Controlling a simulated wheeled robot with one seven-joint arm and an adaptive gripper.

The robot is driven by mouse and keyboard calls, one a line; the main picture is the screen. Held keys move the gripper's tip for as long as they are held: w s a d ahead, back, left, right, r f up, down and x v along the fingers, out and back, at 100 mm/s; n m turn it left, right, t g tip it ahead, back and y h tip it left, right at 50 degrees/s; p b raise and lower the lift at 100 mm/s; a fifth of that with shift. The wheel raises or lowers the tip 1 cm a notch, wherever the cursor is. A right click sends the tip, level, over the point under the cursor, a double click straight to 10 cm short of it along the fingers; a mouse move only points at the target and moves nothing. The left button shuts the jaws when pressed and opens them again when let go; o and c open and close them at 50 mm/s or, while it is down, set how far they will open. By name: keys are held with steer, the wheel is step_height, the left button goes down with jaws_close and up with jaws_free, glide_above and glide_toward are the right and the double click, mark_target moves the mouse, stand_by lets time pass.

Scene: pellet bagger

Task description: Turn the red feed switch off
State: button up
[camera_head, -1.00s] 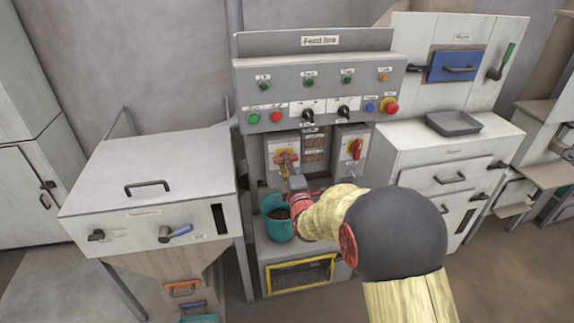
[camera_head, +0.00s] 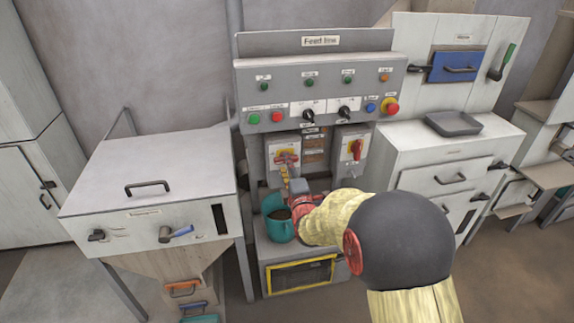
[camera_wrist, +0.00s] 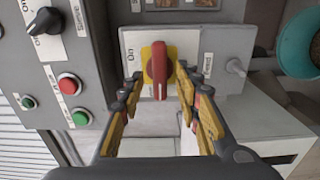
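The red switch (camera_head: 287,158) with its yellow plate is on the left of two grey boxes under the feed line panel. In the wrist view its red handle (camera_wrist: 159,72) stands between my fingers, lengthwise to them, and an "On" label is to its left. In the head view the handle lies roughly level, across from the "On" side. My gripper (camera_wrist: 158,92) is open, one yellow finger on each side of the handle, with visible gaps. In the head view my gripper (camera_head: 285,177) is just below and in front of the switch.
A second red switch (camera_head: 356,148) is upright on the right box. A teal bucket (camera_head: 279,228) stands below my gripper. Buttons and black knobs (camera_head: 344,113) line the panel above. A small toggle (camera_wrist: 236,67) is beside the switch.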

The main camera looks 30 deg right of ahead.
steer(key=v, duration=1)
steer(key=shift+s, duration=0.3)
